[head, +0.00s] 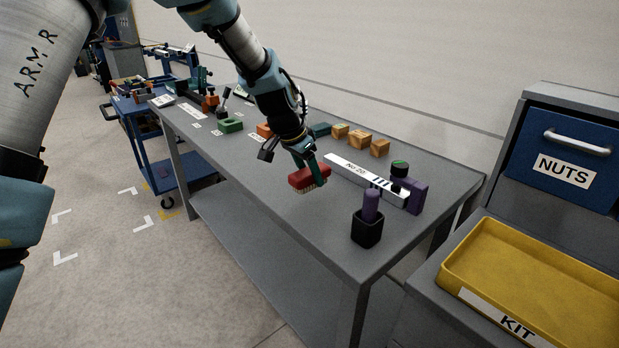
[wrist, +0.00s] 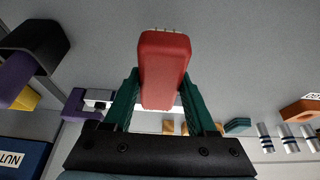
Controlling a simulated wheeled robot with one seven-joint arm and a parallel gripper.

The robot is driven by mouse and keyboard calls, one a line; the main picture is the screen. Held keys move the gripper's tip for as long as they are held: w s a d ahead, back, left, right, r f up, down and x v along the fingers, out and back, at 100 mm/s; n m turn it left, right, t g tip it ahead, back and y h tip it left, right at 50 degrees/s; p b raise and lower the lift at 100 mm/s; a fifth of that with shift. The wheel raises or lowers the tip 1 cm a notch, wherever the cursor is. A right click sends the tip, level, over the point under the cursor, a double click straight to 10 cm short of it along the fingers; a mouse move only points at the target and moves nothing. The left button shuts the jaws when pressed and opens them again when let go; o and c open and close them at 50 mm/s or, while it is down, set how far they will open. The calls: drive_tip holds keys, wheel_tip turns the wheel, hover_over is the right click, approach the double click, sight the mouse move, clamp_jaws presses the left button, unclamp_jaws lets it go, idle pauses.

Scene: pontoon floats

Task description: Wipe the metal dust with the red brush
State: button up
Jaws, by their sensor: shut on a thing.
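My gripper (head: 311,163) is shut on the red brush (head: 308,178) above the grey table (head: 270,215). The brush has a red block body with pale bristles pointing down. In the wrist view the red brush (wrist: 163,68) sits between the two green fingers of my gripper (wrist: 160,90). In the head view the bristles are close to the table top; I cannot tell whether they touch it. I cannot make out any metal dust in either view.
A white labelled bar (head: 365,178) lies right of the brush. A black cup (head: 367,228) with a purple handle stands near the table's right end, by a purple block (head: 415,196). Wooden blocks (head: 359,139) line the back. A yellow KIT tray (head: 540,275) stands right. The front middle is clear.

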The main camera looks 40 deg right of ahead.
drive_tip(key=shift+r+p, duration=0.6)
drive_tip(key=shift+r, duration=0.75)
drive_tip(key=shift+w, duration=0.1)
